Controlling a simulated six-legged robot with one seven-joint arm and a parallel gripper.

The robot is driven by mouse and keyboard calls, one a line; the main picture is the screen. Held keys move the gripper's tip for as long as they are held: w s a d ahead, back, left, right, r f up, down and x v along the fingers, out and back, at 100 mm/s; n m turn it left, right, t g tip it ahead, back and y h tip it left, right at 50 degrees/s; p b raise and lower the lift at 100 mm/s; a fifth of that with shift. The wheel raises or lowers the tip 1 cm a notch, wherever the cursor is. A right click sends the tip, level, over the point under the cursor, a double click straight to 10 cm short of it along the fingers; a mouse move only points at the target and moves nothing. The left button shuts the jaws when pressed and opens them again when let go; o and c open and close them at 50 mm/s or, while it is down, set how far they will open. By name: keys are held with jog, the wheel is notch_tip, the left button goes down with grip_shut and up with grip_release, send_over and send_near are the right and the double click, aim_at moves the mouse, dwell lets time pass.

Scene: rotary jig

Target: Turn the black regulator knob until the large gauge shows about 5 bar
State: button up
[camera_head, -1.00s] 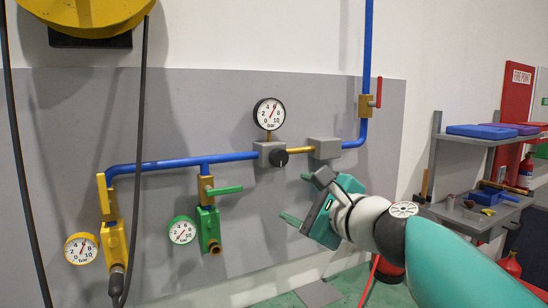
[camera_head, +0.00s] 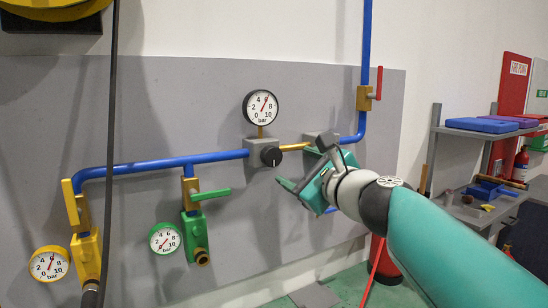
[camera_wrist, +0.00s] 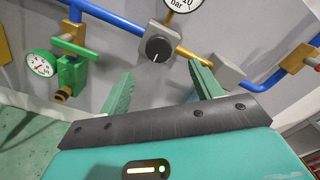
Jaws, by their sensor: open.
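The black regulator knob (camera_head: 271,156) sits on the front of a grey block on the blue pipe line, with a white mark on its face. The large white gauge (camera_head: 262,107) stands just above it; its red needle points up and right, between 4 and 8, near 6 bar. My gripper (camera_head: 294,167) is open and empty, just right of the knob in the head view. In the wrist view the knob (camera_wrist: 158,49) shows beyond and between the two green fingers (camera_wrist: 160,72), apart from them. The large gauge is cut off there at the top edge.
A second grey block (camera_head: 322,138) lies right of the knob, partly behind my gripper. A green valve (camera_head: 194,225) with a small green-rimmed gauge (camera_head: 165,239) and a yellow-rimmed gauge (camera_head: 49,264) are at lower left. A red-handled valve (camera_head: 378,85) is at upper right.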

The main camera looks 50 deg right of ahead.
aim_at(274, 157)
jog(key=x, duration=0.9)
jog(key=shift+w+a+f, duration=0.1)
jog(key=shift+w, duration=0.25)
jog(key=c, duration=1)
jog(key=shift+o, duration=0.2)
jog(key=shift+n, duration=0.3)
jog(key=n, duration=0.3)
jog(key=shift+n, duration=1.8)
